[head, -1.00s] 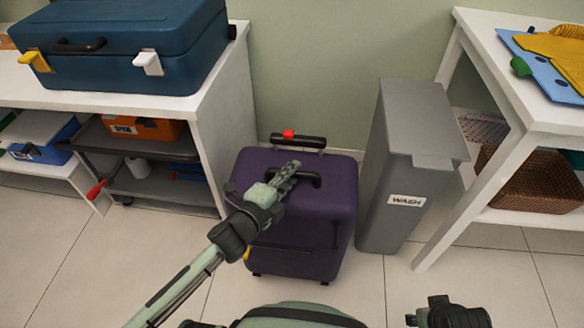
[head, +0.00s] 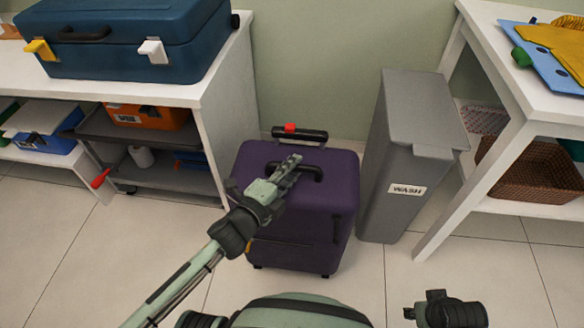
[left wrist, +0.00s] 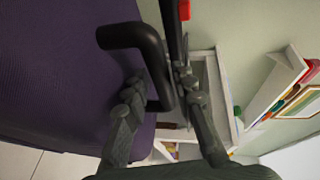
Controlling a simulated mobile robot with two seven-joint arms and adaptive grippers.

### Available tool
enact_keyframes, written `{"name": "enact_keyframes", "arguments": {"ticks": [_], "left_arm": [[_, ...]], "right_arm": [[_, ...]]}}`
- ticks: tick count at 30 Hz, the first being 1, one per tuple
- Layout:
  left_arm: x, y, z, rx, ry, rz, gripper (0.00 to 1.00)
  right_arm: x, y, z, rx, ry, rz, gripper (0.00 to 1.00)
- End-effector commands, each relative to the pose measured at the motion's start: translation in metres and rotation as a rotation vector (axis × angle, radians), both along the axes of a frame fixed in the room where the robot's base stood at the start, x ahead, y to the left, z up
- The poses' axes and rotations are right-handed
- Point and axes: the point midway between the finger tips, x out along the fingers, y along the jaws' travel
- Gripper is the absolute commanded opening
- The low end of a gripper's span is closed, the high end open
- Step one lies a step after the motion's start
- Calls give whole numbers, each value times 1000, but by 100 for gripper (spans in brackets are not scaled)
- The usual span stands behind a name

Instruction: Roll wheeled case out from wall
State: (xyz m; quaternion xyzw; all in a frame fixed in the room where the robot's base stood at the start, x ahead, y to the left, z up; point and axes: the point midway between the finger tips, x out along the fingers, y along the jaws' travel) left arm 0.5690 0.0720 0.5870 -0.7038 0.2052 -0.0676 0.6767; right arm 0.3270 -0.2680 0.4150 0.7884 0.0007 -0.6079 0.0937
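The wheeled case (head: 312,212) is purple and stands upright on the floor by the wall. A black carry handle (head: 312,172) is on its top, and a pull handle (head: 305,133) with a red button (head: 290,127) is behind it. My left gripper (head: 290,170) is at the carry handle. In the left wrist view its fingers (left wrist: 162,100) are apart, with part of the black carry handle (left wrist: 150,48) between them; firm contact does not show. My right gripper (head: 445,312) is at the lower right, away from the case; its fingers are not clear.
A grey bin (head: 408,165) labelled WASH stands close to the case's right. A white shelf unit (head: 212,140) with a blue toolbox (head: 135,45) is on the left. A white table (head: 500,90) is on the right. The tiled floor (head: 130,235) in front is open.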

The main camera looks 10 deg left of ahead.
Motion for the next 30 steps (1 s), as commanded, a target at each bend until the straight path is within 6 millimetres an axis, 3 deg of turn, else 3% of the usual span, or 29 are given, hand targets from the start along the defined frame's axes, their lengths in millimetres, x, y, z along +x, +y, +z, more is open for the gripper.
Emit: {"name": "enact_keyframes", "arguments": {"ticks": [7, 21, 30], "left_arm": [[-16, 7, 3, 1, 1, 1, 26], [-98, 41, 19, 0, 2, 1, 26], [-110, 47, 22, 0, 0, 1, 26]], "right_arm": [[0, -1, 1, -2, -1, 1, 40], [0, -1, 1, -1, -1, 0, 40], [0, -1, 0, -1, -1, 0, 40]]}}
